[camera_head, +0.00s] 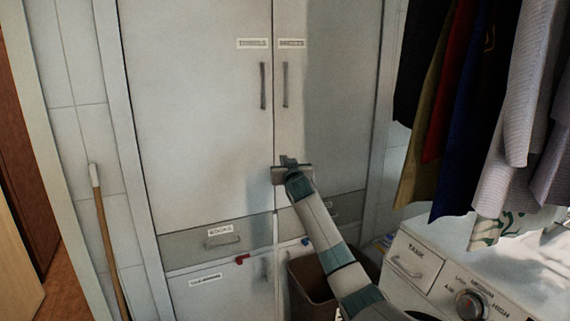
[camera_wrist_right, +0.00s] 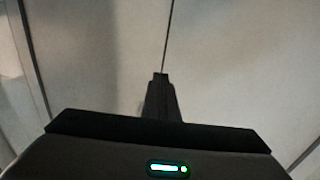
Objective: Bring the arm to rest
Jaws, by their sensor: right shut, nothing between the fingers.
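My right arm reaches in from the lower right in the head view. My right gripper (camera_head: 288,161) is in front of the tall grey cabinet (camera_head: 190,120), near the seam between its two doors and below the handles. In the right wrist view the gripper's fingers (camera_wrist_right: 161,78) are together, with nothing between them, and the door seam runs up from their tips. Whether the fingers touch the door cannot be told. My left gripper is not in view.
Hanging clothes (camera_head: 470,110) fill the upper right, above a white washing machine (camera_head: 440,275). A brown bin (camera_head: 312,285) stands behind my arm. A wooden-handled pole (camera_head: 108,245) leans on the tiled wall at left. Drawers (camera_head: 205,242) lie below the cabinet doors.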

